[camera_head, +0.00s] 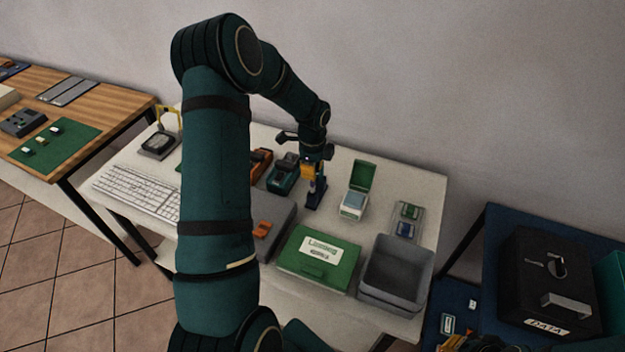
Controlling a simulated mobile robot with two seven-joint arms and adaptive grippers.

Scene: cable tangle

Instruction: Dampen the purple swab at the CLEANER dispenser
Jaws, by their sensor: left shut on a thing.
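My left gripper (313,158) is over the back of the white table, pointing down. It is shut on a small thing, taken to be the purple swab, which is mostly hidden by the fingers. A small yellow-orange part (308,171) shows at the fingertips. Right below stands a narrow dark blue upright piece (315,192) on a base; I cannot tell whether the gripper touches it. No CLEANER label can be read, so I cannot tell which thing is the dispenser.
A box with its green lid raised (355,203) stands right of the gripper. A green labelled case (318,258) and a grey bin (396,272) are in front. Orange and teal devices (283,176) stand close on the left. My left arm hides part of the table.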

